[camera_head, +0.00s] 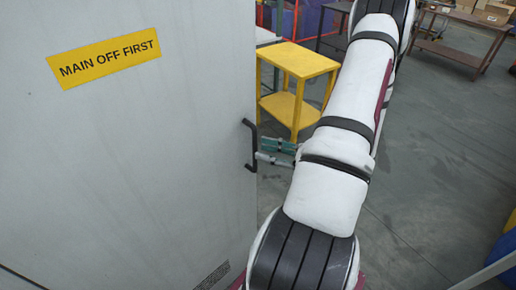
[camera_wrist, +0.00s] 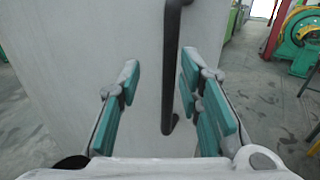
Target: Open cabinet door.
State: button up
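The cabinet door (camera_head: 130,160) is a large light grey panel on the left of the head view, with a yellow "MAIN OFF FIRST" label (camera_head: 104,58). It looks shut. Its black bar handle (camera_head: 251,146) stands upright near the door's right edge. In the wrist view the handle (camera_wrist: 171,70) runs down between the two teal-padded fingers of my gripper (camera_wrist: 159,95). The fingers are apart, with visible room on both sides of the handle, which is closer to the right finger. In the head view my gripper (camera_head: 274,152) is at the handle's right side, partly hidden by my arm.
A yellow two-level table (camera_head: 298,62) stands behind the handle, right of the cabinet. A brown table (camera_head: 462,38) is at the back right. The grey floor (camera_head: 440,150) right of my arm is mostly clear. Green machinery (camera_wrist: 297,38) shows at the wrist view's right.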

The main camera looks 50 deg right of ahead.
jog(key=v, duration=0.4)
jog(key=shift+s, duration=0.15)
